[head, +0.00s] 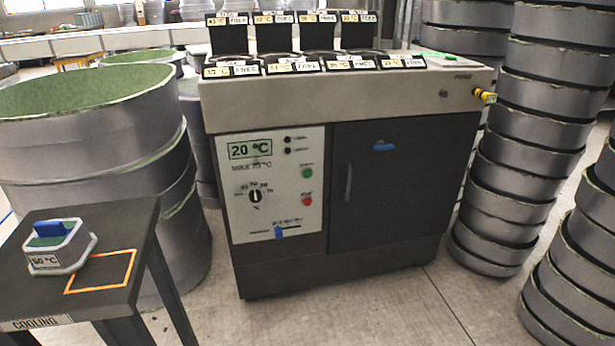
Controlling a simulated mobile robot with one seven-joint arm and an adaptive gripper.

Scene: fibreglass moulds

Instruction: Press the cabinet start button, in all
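The cabinet (355,275) stands in the middle of the head view, with a grey top and a dark door (388,190) that is shut. Its white control panel (262,215) is on the left of the front. A green button (307,172) sits above a red button (307,201) on the panel; their labels are too small to read for sure. The display (250,149) reads 20 °C. Below it are a black dial (256,196) and a blue slider (279,233). My gripper is not in view.
A dark table (100,285) marked COOLING stands at front left, holding a mould (58,246) marked 50 °C beside an orange outline. Large round moulds (95,130) stand behind it. Stacked moulds (525,120) rise at right. Floor in front of the cabinet is clear.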

